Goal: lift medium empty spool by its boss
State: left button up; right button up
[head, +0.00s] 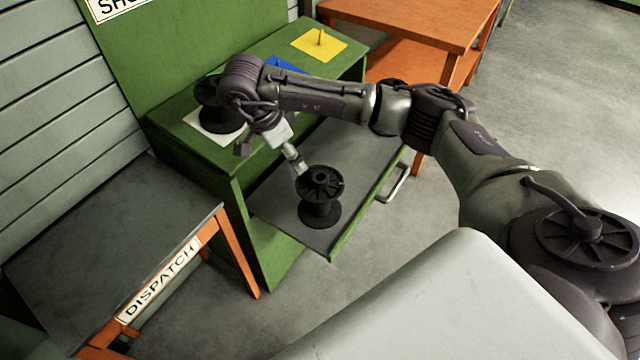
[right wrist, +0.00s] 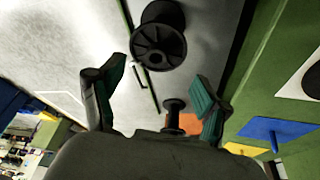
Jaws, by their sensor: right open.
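A black spool (head: 320,184) stands upright on the grey drawer (head: 365,165); its spoked top flange and central boss show. I take it as the medium empty spool; it also shows in the right wrist view (right wrist: 160,40), ahead of the fingers. My right gripper (head: 298,162) is just beyond and left of its top flange in the head view. In the right wrist view the two fingers of my right gripper (right wrist: 155,95) are spread with nothing between them. They look apart from the spool. My left gripper is not in view.
A smaller black spool (right wrist: 175,105) stands farther along the drawer. Another black spool (head: 212,118) stands on a white mat on the green cabinet, partly behind my arm. Blue (head: 284,66) and yellow (head: 320,45) mats lie there. The DISPATCH table (head: 110,250) is left, an orange table (head: 420,20) behind.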

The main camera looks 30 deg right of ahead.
jog(key=d, duration=0.2)
jog(key=p, duration=0.1)
send_near(319, 174)
jog(key=f, duration=0.1)
jog(key=s+f, duration=0.1)
jog(key=f, duration=0.1)
jog(key=shift+s+f+h, duration=0.1)
jog(key=shift+s+h, duration=0.1)
jog(key=shift+h, duration=0.2)
jog(key=p+x, duration=0.1)
jog(key=x, duration=0.3)
jog(key=shift+d, duration=0.25)
jog(key=shift+d+f, duration=0.15)
jog(key=shift+f, duration=0.3)
grip_shut()
